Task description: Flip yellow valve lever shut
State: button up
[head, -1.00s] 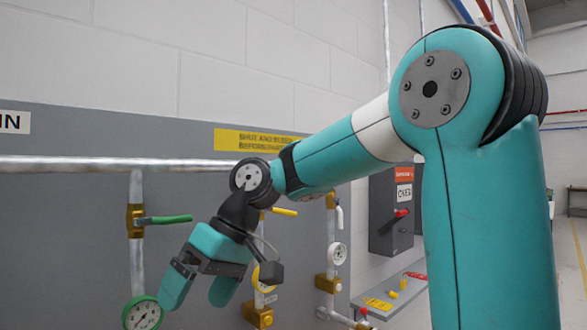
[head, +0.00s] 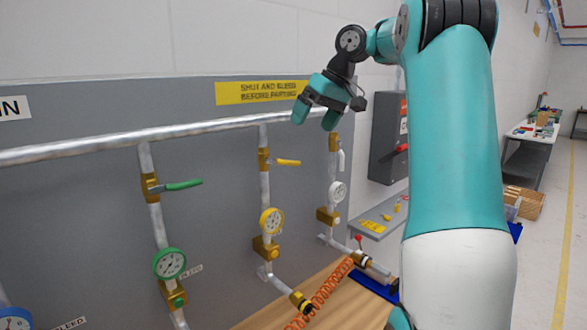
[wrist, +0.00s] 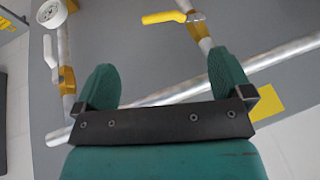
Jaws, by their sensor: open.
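The yellow valve lever (head: 289,162) sticks out to the right, across its vertical pipe, from a brass valve body (head: 264,160) below the long horizontal pipe. In the wrist view, the yellow lever (wrist: 165,17) lies near the top, beyond my fingertips and roughly between them. My gripper (head: 314,117) is up and to the right of the lever in the head view, apart from it. In the wrist view, my gripper (wrist: 164,75) has its two green fingers wide apart with nothing between them.
A green lever (head: 183,185) sits on the pipe to the left. A white-handled valve (head: 336,150) stands on the pipe to the right. A yellow gauge (head: 271,221) is below the yellow lever. The horizontal pipe (head: 100,146) runs along the grey panel. An orange coiled hose (head: 325,290) lies lower down.

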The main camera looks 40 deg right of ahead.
aim_at(294, 162)
jog(key=b+x, duration=0.2)
jog(key=x, duration=0.9)
jog(key=shift+f, duration=0.1)
